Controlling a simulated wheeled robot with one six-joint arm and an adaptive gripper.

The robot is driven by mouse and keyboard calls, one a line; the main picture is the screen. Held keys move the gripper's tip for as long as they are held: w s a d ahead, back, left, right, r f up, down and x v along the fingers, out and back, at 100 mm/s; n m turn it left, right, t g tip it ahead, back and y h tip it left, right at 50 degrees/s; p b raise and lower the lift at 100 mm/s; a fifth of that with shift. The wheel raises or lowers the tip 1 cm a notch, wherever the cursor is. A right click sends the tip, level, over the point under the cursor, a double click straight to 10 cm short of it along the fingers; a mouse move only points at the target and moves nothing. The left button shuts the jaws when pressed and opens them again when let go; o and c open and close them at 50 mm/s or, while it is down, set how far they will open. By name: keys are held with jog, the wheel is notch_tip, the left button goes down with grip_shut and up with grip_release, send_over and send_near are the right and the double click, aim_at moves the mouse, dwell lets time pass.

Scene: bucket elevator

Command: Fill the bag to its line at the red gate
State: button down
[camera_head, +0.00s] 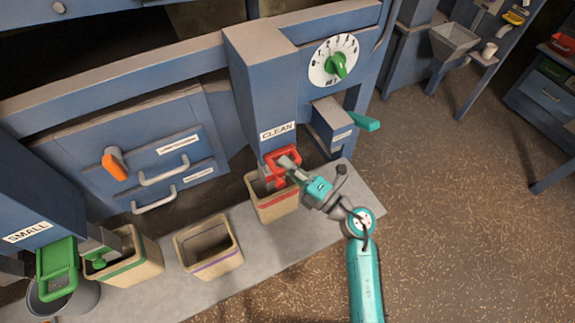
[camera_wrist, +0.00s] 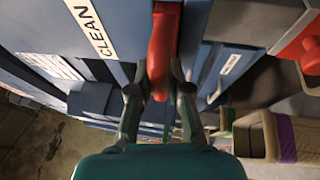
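The red gate (camera_head: 270,160) is at the bottom of the chute labelled CLEAN (camera_head: 262,90). My gripper (camera_head: 285,163) is at its handle in the head view. In the wrist view the red handle (camera_wrist: 162,45) lies between both fingers, which appear to press on its two sides. A tan bag (camera_head: 275,210) with a red line near its top stands upright below the gate. The gate and my gripper cover part of its mouth, so I cannot tell how full it is.
A bag with a purple line (camera_head: 209,262) and a bag with a green line (camera_head: 137,265) stand to the left on the grey slab. A green gate (camera_head: 57,270) is under the SMALL chute. A dial with a green knob (camera_head: 337,65) is above right. Floor at right is clear.

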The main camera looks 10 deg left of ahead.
jog(key=shift+d, duration=0.1)
jog(key=shift+s+d, duration=0.5)
jog(key=shift+s, duration=0.25)
jog(key=shift+s+d, duration=0.45)
jog(key=shift+s, duration=0.3)
jog(key=c, duration=1.1)
grip_release()
jog(key=v, duration=1.2)
